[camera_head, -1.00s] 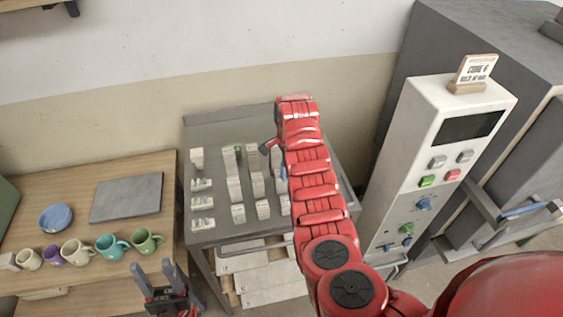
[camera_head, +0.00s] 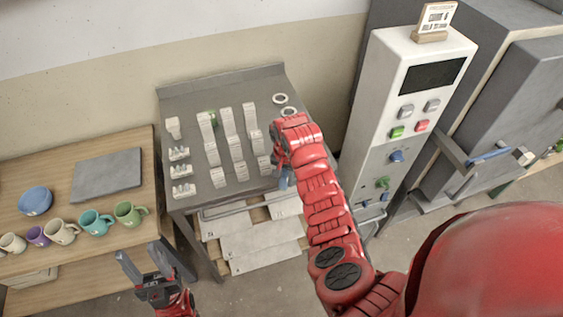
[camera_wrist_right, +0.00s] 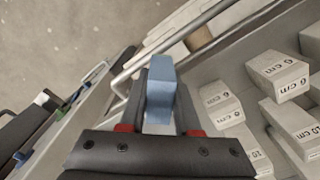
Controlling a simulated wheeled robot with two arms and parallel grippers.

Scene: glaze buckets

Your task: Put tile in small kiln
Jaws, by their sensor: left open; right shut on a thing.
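My right gripper (camera_wrist_right: 161,98) is shut on a small light-blue tile (camera_wrist_right: 160,78), which sticks up between the fingers in the right wrist view. In the head view the tile (camera_head: 284,179) is a small blue patch below the red right wrist, at the front right edge of the grey metal table. My left gripper (camera_head: 151,262) is open and empty, low and left, in front of the wooden table. A grey kiln (camera_head: 500,110) with a handled door stands at the right; its inside is hidden. I cannot tell whether it is the small kiln.
The grey table (camera_head: 215,88) holds several white labelled blocks and two white rings (camera_head: 280,98). A white control column (camera_head: 385,110) stands between table and kiln. Mugs, a blue bowl (camera_head: 35,200) and a grey slab (camera_head: 107,174) lie on the wooden table.

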